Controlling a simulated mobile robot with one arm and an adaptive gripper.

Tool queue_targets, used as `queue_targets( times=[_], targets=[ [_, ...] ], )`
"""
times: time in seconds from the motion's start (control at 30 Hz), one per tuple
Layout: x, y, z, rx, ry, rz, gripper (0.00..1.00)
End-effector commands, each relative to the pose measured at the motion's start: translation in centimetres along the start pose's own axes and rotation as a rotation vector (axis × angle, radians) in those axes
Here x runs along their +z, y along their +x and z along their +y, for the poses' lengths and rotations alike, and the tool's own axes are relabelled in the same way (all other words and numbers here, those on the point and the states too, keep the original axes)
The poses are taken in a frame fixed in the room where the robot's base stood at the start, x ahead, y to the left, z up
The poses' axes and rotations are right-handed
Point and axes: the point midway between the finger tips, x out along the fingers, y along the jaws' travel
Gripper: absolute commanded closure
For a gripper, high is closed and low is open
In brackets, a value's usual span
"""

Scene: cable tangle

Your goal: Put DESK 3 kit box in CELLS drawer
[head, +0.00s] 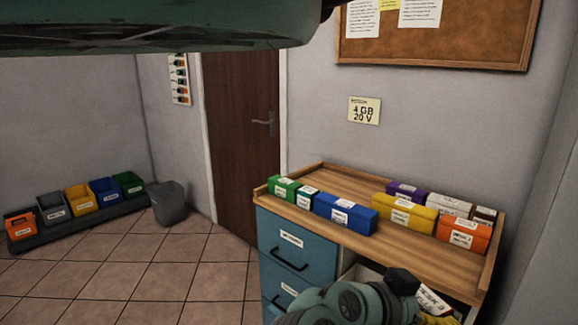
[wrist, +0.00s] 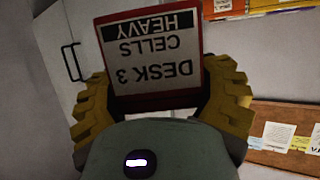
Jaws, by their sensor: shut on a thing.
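The DESK 3 kit box (wrist: 155,72) fills the upper middle of the wrist view. It has red edges and a white label reading DESK 3, CELLS, HEAVY, upside down in the picture. My gripper (wrist: 160,92) is shut on it, with a yellow finger on each side. In the head view my teal arm is at the bottom, in front of the desk, and hides part of its front. The blue drawers, an upper one (head: 297,263) and a lower one (head: 279,289), look shut. Their labels are too small to read, so I cannot tell which is CELLS.
Green, blue, yellow, purple, white and orange boxes stand on the wooden desk top (head: 345,184). Coloured bins (head: 77,199) stand on a low rack at the left, beside a grey waste bin (head: 168,204). The tiled floor (head: 150,265) left of the desk is clear.

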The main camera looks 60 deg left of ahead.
Motion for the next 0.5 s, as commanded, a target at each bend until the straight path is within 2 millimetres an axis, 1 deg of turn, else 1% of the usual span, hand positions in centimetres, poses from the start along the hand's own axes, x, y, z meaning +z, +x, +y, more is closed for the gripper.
queue_targets(
  times=[0.03,0.17,0.27,0.37,0.5],
  targets=[
    [-2.2,0.7,0.5,0.048,0.023,-0.003,0.74],
    [-5.5,3.0,1.6,0.14,0.061,-0.006,0.74],
    [-8.1,4.7,2.8,0.213,0.09,-0.006,0.74],
    [-10.7,6.5,4.3,0.284,0.121,-0.01,0.74],
    [-14.3,8.8,6.9,0.38,0.168,-0.008,0.74]
  ],
)
